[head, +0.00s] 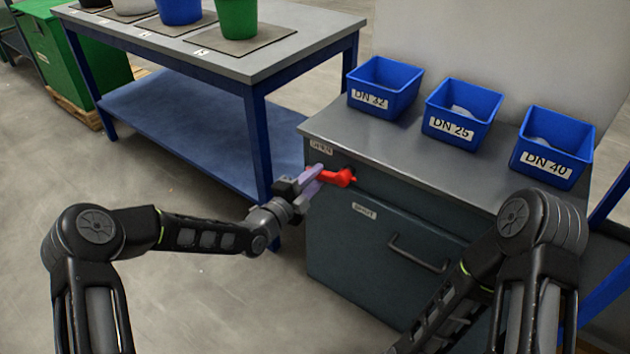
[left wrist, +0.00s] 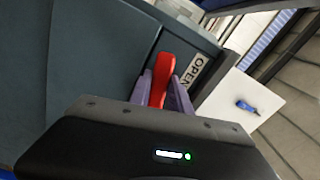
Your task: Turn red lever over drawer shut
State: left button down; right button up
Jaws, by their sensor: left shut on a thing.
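The red lever (head: 340,177) sits on the front of the grey cabinet (head: 330,235), above the drawer (head: 400,245) with its dark bar handle. My left gripper (head: 314,182) is at the lever from the left, its pale purple fingers shut on it. In the left wrist view the red lever (left wrist: 163,78) lies between the two fingers (left wrist: 162,92), beside a label reading OPEN (left wrist: 193,71). A second label (head: 364,211) is on the front below the lever, too small to read surely. The drawer front appears flush with the cabinet. My right gripper is out of view.
Blue bins marked DN 32 (head: 385,88), DN 25 (head: 462,115) and DN 40 (head: 552,148) stand on the cabinet top. A blue-framed bench (head: 330,22) with buckets stands at the upper left. The floor between bench and cabinet is clear.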

pick_arm(q)
jog(key=f+n+b, duration=0.1)
jog(key=n+b, duration=0.1)
jog(key=s+d+f+n+b, duration=0.1)
jog(key=f+n+b, duration=0.1)
jog(key=n+b, duration=0.1)
jog(key=d+f+n+b, duration=0.1)
jog(key=n+b, duration=0.1)
jog(key=n, duration=0.1)
jog(key=shift+s+d+f, duration=0.1)
jog(key=shift+s+f, duration=0.15)
jog(key=shift+s, duration=0.1)
jog(key=n+b, duration=0.1)
jog(key=s+d+n+b, duration=0.1)
jog(key=n, duration=0.1)
jog(key=shift+d+f+n, duration=0.25)
jog(key=shift+f+n, duration=0.05)
jog(key=shift+f, duration=0.05)
jog(key=shift+s+d+n+b, duration=0.3)
jog(key=shift+d+n+b, duration=0.1)
jog(key=shift+n, duration=0.5)
jog(key=shift+s+d+n+b, duration=0.3)
jog(key=shift+d+n+b, duration=0.1)
jog(key=shift+n, duration=0.5)
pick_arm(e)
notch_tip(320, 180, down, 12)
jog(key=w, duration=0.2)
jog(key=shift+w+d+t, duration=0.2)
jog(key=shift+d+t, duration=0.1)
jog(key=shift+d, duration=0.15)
